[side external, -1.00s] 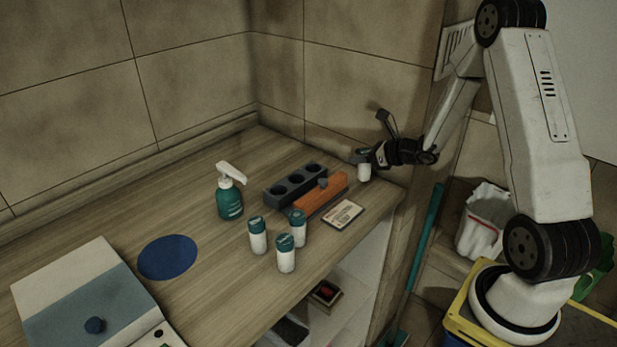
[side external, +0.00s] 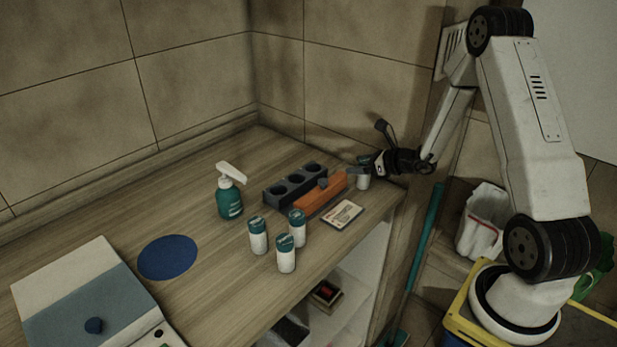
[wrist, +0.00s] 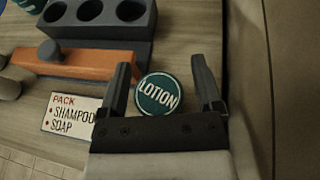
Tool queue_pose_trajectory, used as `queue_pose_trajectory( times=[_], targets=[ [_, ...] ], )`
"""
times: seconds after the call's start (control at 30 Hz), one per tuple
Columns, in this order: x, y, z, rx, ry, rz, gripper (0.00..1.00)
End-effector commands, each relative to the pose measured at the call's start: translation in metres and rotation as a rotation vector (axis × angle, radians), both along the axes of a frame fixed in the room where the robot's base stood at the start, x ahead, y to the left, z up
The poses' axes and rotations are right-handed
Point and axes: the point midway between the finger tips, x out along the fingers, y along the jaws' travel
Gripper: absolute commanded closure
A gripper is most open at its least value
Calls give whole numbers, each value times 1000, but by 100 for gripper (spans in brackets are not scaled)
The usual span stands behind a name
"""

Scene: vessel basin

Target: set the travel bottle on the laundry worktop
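The travel bottle (side external: 363,181) is white with a teal cap. It appears to stand upright on the wooden worktop (side external: 210,260) near its far right end. In the wrist view its round cap (wrist: 158,94), lettered LOTION, lies between the two fingers of my gripper (wrist: 161,66). The fingers are apart, with a clear gap on the cap's right and a narrow one on its left. In the side view my gripper (side external: 366,168) is beside the bottle's upper part and partly covers it.
An orange block (side external: 318,194) and a dark rack with round holes (side external: 282,192) are left of the bottle. A PACK card (side external: 343,215) lies in front.

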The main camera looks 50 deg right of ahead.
Motion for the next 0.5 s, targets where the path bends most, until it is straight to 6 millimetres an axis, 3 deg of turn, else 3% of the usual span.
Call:
queue_pose_trajectory(
  times=[0.3,0.5],
  targets=[
    [0,1,4,0,-1,2,14],
    [-18,-4,11,1,-1,-1,14]
  ],
)
